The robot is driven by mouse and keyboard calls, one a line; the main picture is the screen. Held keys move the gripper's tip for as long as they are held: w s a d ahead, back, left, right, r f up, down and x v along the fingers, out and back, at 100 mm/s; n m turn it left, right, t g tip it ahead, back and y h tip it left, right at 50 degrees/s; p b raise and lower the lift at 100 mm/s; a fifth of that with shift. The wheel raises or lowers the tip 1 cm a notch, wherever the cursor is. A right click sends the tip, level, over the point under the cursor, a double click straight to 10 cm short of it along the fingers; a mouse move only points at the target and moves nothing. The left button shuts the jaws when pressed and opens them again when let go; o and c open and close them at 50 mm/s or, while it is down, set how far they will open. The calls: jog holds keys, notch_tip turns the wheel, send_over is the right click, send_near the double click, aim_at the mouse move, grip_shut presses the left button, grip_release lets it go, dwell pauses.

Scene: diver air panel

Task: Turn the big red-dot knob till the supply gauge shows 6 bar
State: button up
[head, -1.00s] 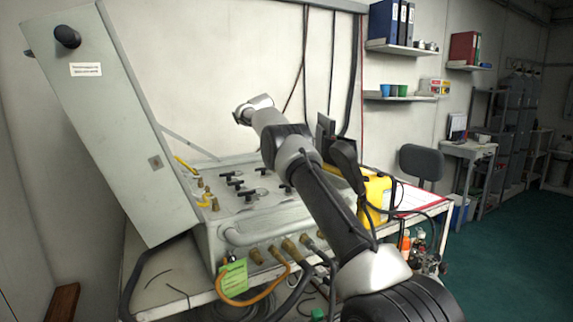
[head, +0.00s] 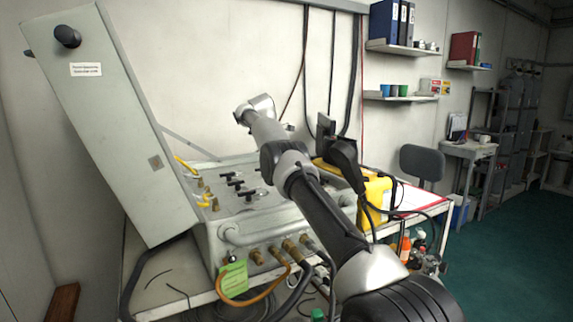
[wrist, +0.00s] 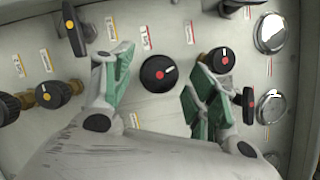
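The big red-dot knob (wrist: 158,74) is round and black, with a pale pointer mark toward the upper right in the wrist view. My gripper (wrist: 161,66) is open, its green-padded fingers on either side of this knob with visible gaps. The right finger overlaps the edge of a smaller red-dot knob (wrist: 222,61). Two round gauges, an upper one (wrist: 271,33) and a lower one (wrist: 271,107), sit at the right edge, seen obliquely with glare. I cannot read them or tell which is the supply gauge. My gripper is not clearly visible in the head view.
A yellow-dot lever (wrist: 73,28) and yellow-dot knob (wrist: 52,95) lie left of my gripper. A red-dot lever (wrist: 249,103) is close to the right finger. In the head view, hoses (head: 268,280) hang at the panel's front and a yellow case (head: 376,192) stands to the right.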

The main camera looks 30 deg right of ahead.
jog(key=shift+w+r+n, duration=0.1)
jog(key=shift+n, duration=0.2)
